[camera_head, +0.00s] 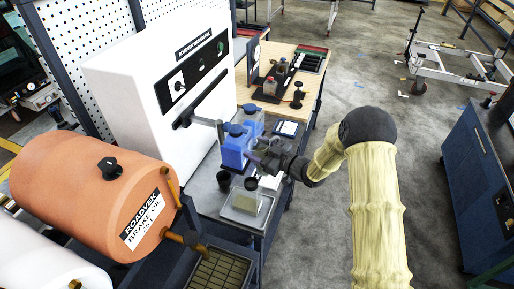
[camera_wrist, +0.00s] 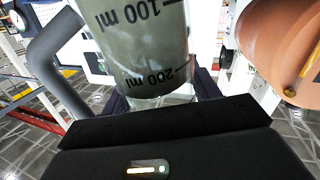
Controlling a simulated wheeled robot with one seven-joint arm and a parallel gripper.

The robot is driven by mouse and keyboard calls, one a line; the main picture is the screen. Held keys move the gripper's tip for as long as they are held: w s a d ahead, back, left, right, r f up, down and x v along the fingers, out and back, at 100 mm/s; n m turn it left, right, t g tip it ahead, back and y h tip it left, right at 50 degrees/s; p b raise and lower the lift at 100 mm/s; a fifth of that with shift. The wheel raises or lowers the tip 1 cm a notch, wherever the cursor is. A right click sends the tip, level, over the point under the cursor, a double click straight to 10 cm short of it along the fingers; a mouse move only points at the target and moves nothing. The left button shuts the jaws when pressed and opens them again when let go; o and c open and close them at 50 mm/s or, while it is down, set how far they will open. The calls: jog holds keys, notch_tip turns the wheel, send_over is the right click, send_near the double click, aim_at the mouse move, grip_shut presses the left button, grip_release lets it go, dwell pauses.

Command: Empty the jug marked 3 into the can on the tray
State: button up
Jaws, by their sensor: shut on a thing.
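My gripper (camera_head: 266,158) is shut on a clear jug, over the trolley top in the head view. The jug (camera_wrist: 140,45) fills the upper middle of the wrist view, with black marks reading 100 ml and 200 ml and a grey-green tint. A grey curved handle (camera_wrist: 55,60) shows at its left. No number 3 is readable. In the head view the jug is small and partly hidden by my gripper. Below it a pale shallow tray (camera_head: 232,215) sits on the trolley top.
Blue containers (camera_head: 234,150) stand just behind my gripper, beside a white cabinet (camera_head: 150,85). An orange brake oil tank (camera_head: 85,190) is at left. A wooden bench (camera_head: 285,60) lies behind.

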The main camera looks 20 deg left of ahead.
jog(key=n, duration=0.1)
jog(key=n+h, duration=0.1)
jog(key=n+p, duration=0.1)
jog(key=shift+w+d, duration=0.25)
jog(key=shift+w, duration=0.1)
jog(key=shift+w+f+n+t+h+b, duration=0.1)
jog(key=shift+f+n+t+h+b, duration=0.15)
jog(key=shift+f+n+h, duration=0.55)
jog(key=shift+f+n+t+h+b, duration=0.15)
jog(key=shift+f+n+h+b, duration=0.25)
jog(key=shift+n, duration=0.7)
jog(key=shift+w+d+f+n, duration=0.1)
jog(key=shift+d+f+n, duration=0.1)
jog(key=shift+f+n, duration=0.25)
jog(key=shift+s+f+n+t+h+b, duration=0.2)
jog(key=shift+n+t+h+b, duration=0.1)
jog(key=shift+h+b, duration=0.1)
jog(key=shift+a+f+n, duration=0.25)
jog(key=shift+a, duration=0.05)
jog(key=shift+s+f+b, duration=0.15)
jog(key=shift+s+b, duration=0.05)
jog(key=shift+b, duration=0.2)
jog(key=shift+w+f+n+t+h+b, duration=0.1)
jog(key=shift+f+n+t+h+b, duration=0.2)
jog(key=shift+n+h+b, duration=0.2)
